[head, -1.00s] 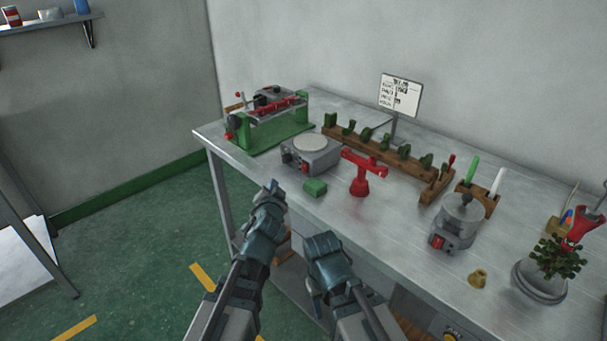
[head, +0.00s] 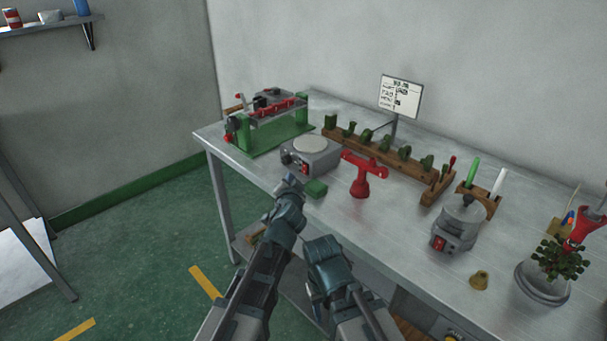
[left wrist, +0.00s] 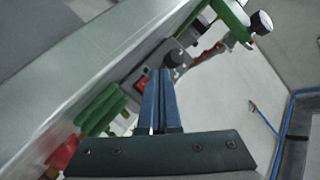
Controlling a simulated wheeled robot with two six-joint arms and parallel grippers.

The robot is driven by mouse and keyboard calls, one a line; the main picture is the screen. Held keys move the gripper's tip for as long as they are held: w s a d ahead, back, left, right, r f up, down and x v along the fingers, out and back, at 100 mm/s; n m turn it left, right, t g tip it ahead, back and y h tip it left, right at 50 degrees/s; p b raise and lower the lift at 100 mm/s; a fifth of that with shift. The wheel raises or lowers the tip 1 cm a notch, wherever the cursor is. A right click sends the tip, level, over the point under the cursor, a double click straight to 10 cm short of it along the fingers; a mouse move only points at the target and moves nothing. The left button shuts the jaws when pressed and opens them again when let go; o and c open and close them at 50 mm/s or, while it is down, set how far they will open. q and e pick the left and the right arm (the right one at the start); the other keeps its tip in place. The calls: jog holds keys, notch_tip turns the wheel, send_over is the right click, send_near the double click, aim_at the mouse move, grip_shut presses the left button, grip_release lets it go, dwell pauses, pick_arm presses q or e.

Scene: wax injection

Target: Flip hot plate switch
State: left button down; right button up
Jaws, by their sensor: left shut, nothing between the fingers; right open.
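The hot plate (head: 318,160) is a grey box with a pale round top, near the table's front edge in the head view. Its red switch (head: 303,167) is on the front face; it also shows in the left wrist view (left wrist: 142,86), beside a dark knob (left wrist: 175,58). My left gripper (head: 291,179) is shut and empty, its tips just in front of and below the switch. In the left wrist view its closed fingers (left wrist: 163,72) point at the front panel beside the switch; I cannot tell if they touch. My right gripper (head: 322,247) is low before the table edge, open, its fingers mostly hidden.
A green block (head: 316,188) lies close beside my left gripper. A red stand (head: 360,180) is right of the hot plate, a green-framed device (head: 265,130) left of it. A wooden rack (head: 375,148) is behind. A grey pot (head: 458,228) stands farther right.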

pick_arm(q)
jog(key=shift+w+d+f, duration=0.15)
jog(key=shift+w+d, duration=0.65)
dwell(1.6)
jog(key=shift+w+d, duration=0.3)
jog(key=shift+w+d+f, duration=0.1)
jog(key=shift+w+d, duration=0.15)
dwell(0.7)
jog(key=shift+s+a, duration=0.1)
jog(key=shift+s+a, duration=0.45)
dwell(0.5)
jog(key=shift+s+a+r, duration=0.25)
jog(key=shift+s+a, duration=0.65)
jog(key=shift+s+a+r, duration=0.2)
jog(key=shift+s+a, duration=0.7)
